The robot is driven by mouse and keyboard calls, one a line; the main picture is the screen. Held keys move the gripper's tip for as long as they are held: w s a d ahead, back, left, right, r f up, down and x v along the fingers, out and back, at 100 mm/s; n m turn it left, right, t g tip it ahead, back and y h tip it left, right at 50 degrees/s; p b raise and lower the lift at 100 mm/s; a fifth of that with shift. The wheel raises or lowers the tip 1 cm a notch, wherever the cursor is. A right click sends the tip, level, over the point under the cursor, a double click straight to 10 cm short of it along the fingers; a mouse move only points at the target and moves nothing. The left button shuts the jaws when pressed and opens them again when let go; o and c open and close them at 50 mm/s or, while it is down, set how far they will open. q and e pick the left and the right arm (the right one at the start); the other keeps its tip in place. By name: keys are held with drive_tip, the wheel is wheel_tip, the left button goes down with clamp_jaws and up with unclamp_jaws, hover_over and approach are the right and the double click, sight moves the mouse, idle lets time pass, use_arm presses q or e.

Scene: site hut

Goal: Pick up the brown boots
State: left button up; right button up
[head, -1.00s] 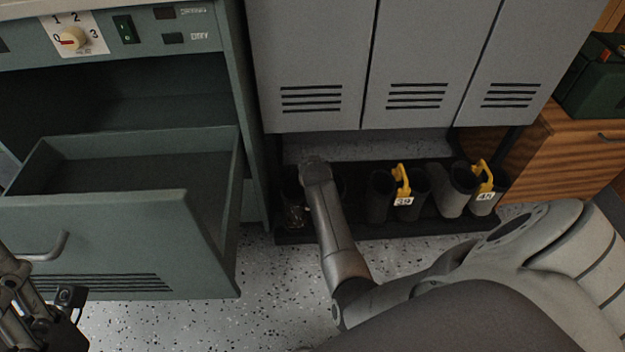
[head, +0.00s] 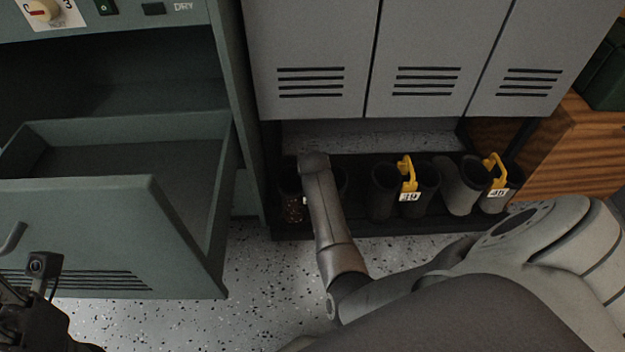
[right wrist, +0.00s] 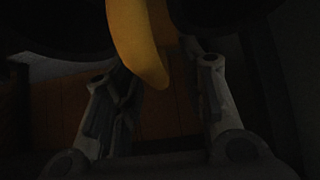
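The leftmost pair of boots on the rack is dark, and the left boot (head: 291,207) looks brownish with speckles in the head view. My right forearm covers most of this pair. A yellow clip (right wrist: 137,40) hangs between two dark rounded boot shapes in the right wrist view. My right gripper (right wrist: 158,72) is open, with its two fingers apart on either side of the clip's lower end. In the head view this gripper is hidden behind my arm. My left gripper (head: 35,310) is partly in view at the lower left, its fingers not clear.
Black boots (head: 384,193) tagged 39 and grey boots (head: 461,190) with another tag stand to the right on the low black rack (head: 350,228). Grey lockers (head: 310,60) hang above. An open green drawer (head: 90,225) juts out at left. Speckled floor (head: 265,275) is clear in front.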

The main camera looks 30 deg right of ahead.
drive_tip(key=shift+c, duration=0.4)
clamp_jaws()
drive_tip(key=shift+w+r, duration=0.1)
drive_tip(key=shift+r, duration=0.1)
